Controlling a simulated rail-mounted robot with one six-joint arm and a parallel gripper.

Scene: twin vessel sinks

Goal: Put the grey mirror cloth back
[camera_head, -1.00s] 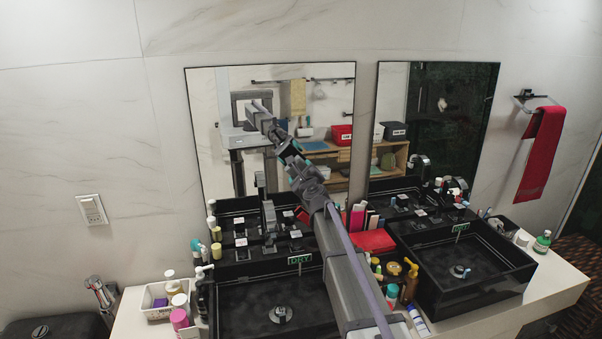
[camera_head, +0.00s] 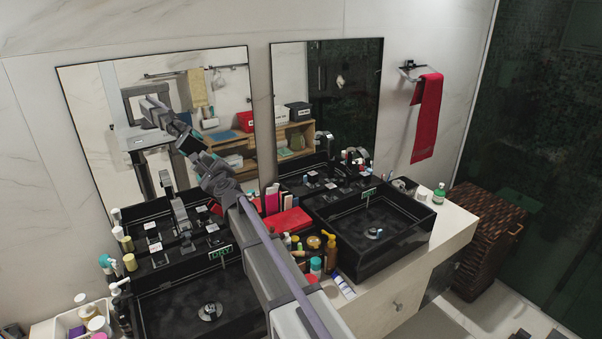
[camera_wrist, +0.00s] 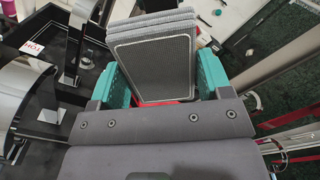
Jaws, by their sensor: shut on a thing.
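The grey mirror cloth (camera_wrist: 152,62) is a folded, layered pad with pale edges in the wrist view. My gripper (camera_wrist: 162,82) is shut on it, with a teal finger at each side. Something red shows just below the held cloth. In the head view my arm (camera_head: 265,255) reaches towards the left mirror (camera_head: 110,110). The cloth cannot be made out in that view, and the gripper's tip is hard to tell from the arm's reflection.
The left black sink (camera_head: 170,305) and right black sink (camera_head: 400,240) stand on a white counter (camera_head: 450,230). A red towel (camera_head: 426,115) hangs right. The wrist view shows a tap (camera_wrist: 80,45).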

